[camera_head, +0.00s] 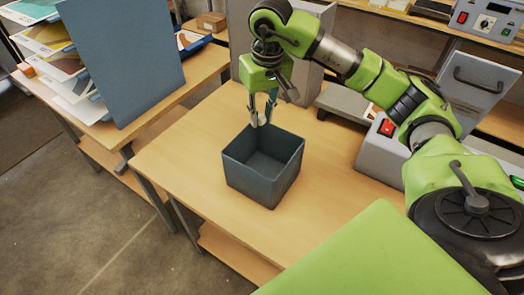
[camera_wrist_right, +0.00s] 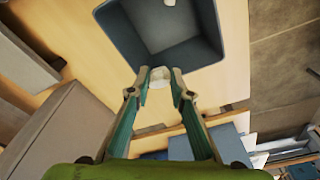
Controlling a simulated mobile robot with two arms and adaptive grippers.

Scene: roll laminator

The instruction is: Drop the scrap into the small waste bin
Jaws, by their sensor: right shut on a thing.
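The small waste bin (camera_head: 248,184) is a dark blue-grey open box on the wooden table. It also shows in the right wrist view (camera_wrist_right: 205,48). My right gripper (camera_head: 262,121) points down above the bin's far rim. In the right wrist view its fingers (camera_wrist_right: 159,76) are shut on a small whitish scrap (camera_wrist_right: 158,79). From that camera the scrap appears beside the bin's rim. Another small pale thing shows inside the bin at the picture's top edge (camera_wrist_right: 169,3). My left gripper is not in view.
A grey machine with a red switch (camera_head: 386,128) stands right of the bin. A grey box-like panel (camera_head: 238,72) is behind my right gripper. Paper shelves (camera_head: 60,60) and a blue panel (camera_head: 125,60) stand on the left table. Bare tabletop (camera_head: 185,150) lies left of the bin.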

